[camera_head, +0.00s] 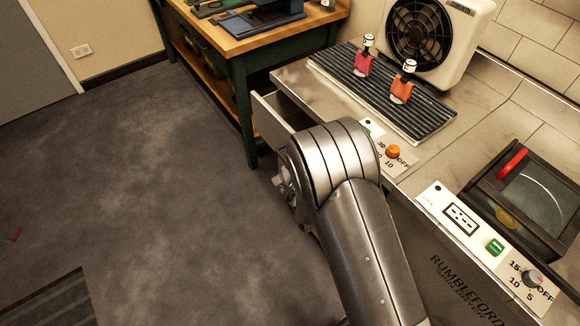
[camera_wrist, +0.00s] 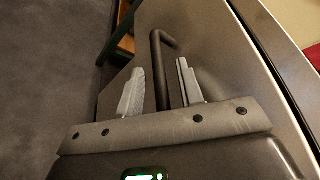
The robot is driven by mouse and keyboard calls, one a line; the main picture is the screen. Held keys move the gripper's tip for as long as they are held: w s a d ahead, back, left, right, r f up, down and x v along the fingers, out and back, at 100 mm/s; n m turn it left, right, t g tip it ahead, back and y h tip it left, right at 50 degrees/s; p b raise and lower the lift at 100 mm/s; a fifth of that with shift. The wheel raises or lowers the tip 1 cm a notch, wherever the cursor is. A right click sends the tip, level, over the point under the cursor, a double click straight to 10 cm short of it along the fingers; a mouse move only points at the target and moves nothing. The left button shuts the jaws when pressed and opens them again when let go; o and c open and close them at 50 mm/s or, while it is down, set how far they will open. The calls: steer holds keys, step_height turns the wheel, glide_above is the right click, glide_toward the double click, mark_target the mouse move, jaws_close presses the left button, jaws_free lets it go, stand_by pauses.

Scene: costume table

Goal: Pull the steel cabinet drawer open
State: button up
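The steel cabinet (camera_head: 292,75) stands right of the middle in the head view. Its drawer (camera_head: 272,117) stands out from the cabinet front, with a dark gap behind its panel, so it appears partly open. In the wrist view the grey steel front (camera_wrist: 225,65) carries a dark bar handle (camera_wrist: 156,55) with a bent end. My gripper (camera_wrist: 160,68) is open, one finger on each side of the handle. Gaps show between the bar and both fingers. In the head view my arm hides the fingers, the handle and part of the drawer.
On the cabinet top are a fan heater (camera_head: 425,40), a ribbed black mat (camera_head: 335,65) and two small bottles with pink (camera_head: 363,64) and orange (camera_head: 402,86) wraps. A wooden workbench (camera_head: 235,42) stands close beyond the drawer. The floor (camera_head: 150,190) to the left is mostly clear.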

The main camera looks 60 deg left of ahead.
jaws_close()
stand_by(0.3)
stand_by(0.3)
